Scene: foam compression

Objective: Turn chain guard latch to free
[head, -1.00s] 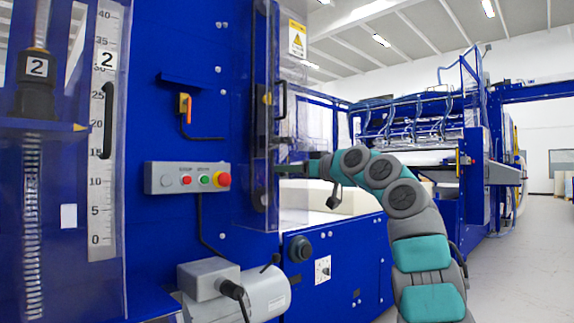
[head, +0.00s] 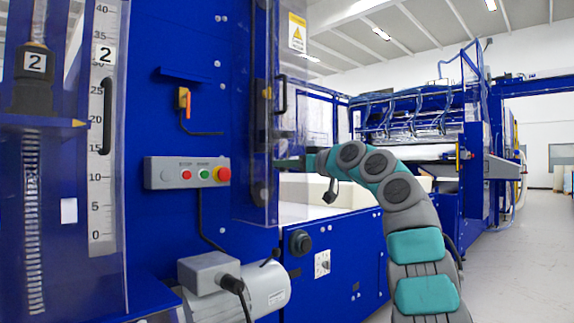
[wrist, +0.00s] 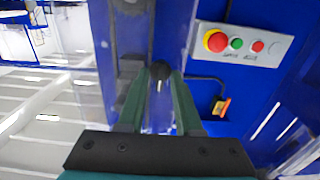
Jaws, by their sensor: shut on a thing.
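The chain guard is a tall clear panel (head: 262,140) on the blue machine's edge, with a black pull handle (head: 281,96). In the wrist view, my gripper (wrist: 161,74) is shut on a small dark knob, which I take to be the guard latch (wrist: 160,68). The knob sits between the fingertips, with a pale pin or slot below it. In the head view, my gripper (head: 290,163) reaches the guard's right side from the right. The fingertips and latch are too small there to tell the latch's angle.
A control box (head: 187,173) with a red stop button and green and red buttons is left of the guard. An orange-handled switch (head: 184,100) is above it. A grey motor (head: 250,290) sits below. Open floor (head: 510,265) lies at right.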

